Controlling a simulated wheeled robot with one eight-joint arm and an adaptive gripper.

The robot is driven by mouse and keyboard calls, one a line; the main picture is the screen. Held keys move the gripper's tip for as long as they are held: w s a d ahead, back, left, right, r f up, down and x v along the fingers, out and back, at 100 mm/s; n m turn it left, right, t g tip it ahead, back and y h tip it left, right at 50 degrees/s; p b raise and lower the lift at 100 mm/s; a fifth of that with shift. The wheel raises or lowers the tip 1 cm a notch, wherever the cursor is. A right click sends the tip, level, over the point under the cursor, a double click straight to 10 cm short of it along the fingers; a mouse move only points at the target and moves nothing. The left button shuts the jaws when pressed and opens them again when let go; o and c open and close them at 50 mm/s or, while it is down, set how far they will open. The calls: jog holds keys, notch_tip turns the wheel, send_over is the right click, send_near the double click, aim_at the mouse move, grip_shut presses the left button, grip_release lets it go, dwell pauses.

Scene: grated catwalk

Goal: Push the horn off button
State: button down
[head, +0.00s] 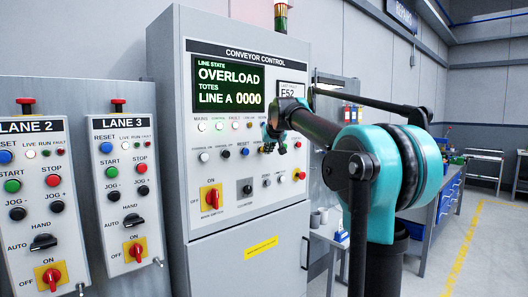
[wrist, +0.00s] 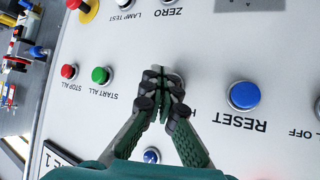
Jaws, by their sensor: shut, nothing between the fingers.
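My gripper (wrist: 165,82) is shut and empty, its dark fingertips together at the face of the conveyor control panel (head: 228,120). In the wrist view the fingertips cover most of a button with a pale rim (wrist: 179,76). Its label is mostly hidden; only an "H" shows beside the fingers, so it appears to be the horn off button. I cannot tell whether the fingertips touch it. In the head view my gripper (head: 273,138) is in front of the right part of the middle button row.
In the wrist view the blue RESET button (wrist: 244,95) is right of the fingers. The green START ALL (wrist: 102,75) and red STOP ALL (wrist: 69,71) buttons are left. LANE 2 (head: 38,190) and LANE 3 (head: 125,185) boxes stand left of the panel.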

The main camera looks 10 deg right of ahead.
jog(key=shift+s+d, duration=0.3)
jog(key=shift+s, duration=0.15)
jog(key=s+d, duration=0.1)
jog(key=s, duration=0.1)
jog(key=s+d, duration=0.2)
dwell(0.5)
dwell(0.4)
jog(key=s+d+f+g, duration=0.1)
jog(key=s+f+g, duration=0.1)
jog(key=s+f, duration=0.75)
jog(key=s+d+f+g, duration=0.1)
jog(key=s+f, duration=0.4)
jog(key=f, duration=1)
jog(key=s+d+f+m+g+h, duration=0.1)
jog(key=s+f+g, duration=0.2)
jog(key=s+f, duration=2)
jog(key=shift+s+f+g, duration=0.15)
jog(key=shift+s+g, duration=0.15)
jog(key=shift+s, duration=0.8)
